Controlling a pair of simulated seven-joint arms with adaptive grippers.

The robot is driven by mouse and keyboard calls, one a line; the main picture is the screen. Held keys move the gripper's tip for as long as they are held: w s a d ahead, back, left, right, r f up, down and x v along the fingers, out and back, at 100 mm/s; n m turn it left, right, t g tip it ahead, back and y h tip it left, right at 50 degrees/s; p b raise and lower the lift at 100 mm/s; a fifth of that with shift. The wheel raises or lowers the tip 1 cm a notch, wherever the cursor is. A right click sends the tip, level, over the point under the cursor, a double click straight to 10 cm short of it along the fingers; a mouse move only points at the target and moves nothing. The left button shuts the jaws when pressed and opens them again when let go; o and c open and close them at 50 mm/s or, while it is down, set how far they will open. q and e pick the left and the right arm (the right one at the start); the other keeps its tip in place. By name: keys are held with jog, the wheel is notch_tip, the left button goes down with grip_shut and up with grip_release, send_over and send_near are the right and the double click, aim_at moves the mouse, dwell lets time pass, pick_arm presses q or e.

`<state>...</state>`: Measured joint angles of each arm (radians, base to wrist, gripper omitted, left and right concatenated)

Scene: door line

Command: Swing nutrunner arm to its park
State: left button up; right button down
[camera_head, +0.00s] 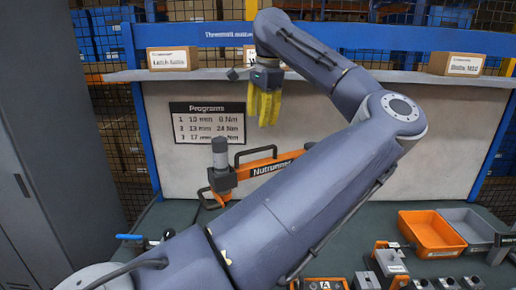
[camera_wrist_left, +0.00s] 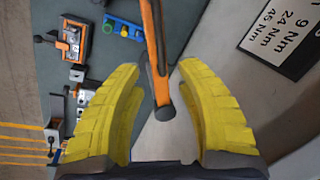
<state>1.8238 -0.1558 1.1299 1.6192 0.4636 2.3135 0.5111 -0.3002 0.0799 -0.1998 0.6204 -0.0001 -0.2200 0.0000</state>
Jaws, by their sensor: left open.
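The nutrunner arm (camera_head: 270,167) is an orange bar with a dark handle and a grey upright tool head (camera_head: 220,170) at its left end. It stands out over the bench, and my left arm covers its right part. My left gripper (camera_head: 264,108) points down above and behind the bar, its yellow fingers apart and empty. In the left wrist view the open fingers (camera_wrist_left: 160,72) lie either side of an orange bar (camera_wrist_left: 156,50) with a dark round end (camera_wrist_left: 164,112). The bar looks farther off than the fingertips, and I see no contact. My right gripper is not in view.
A program sign (camera_head: 207,122) hangs on the pale back panel. A shelf (camera_head: 210,73) with cardboard boxes runs above it. An orange bin (camera_head: 431,235) and a grey bin (camera_head: 468,228) stand at the right. Fixtures (camera_head: 390,265) line the front. A grey cabinet (camera_head: 50,150) stands left.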

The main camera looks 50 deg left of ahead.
aim_at(258, 149)
pick_arm(q)
jog(key=f, duration=0.3)
jog(key=a+f, duration=0.1)
jog(key=f, duration=0.3)
jog(key=a+f, duration=0.1)
jog(key=f, duration=0.2)
jog(key=shift+w+f, duration=0.2)
jog(key=shift+f, duration=0.15)
jog(key=shift+c, duration=0.5)
grip_shut()
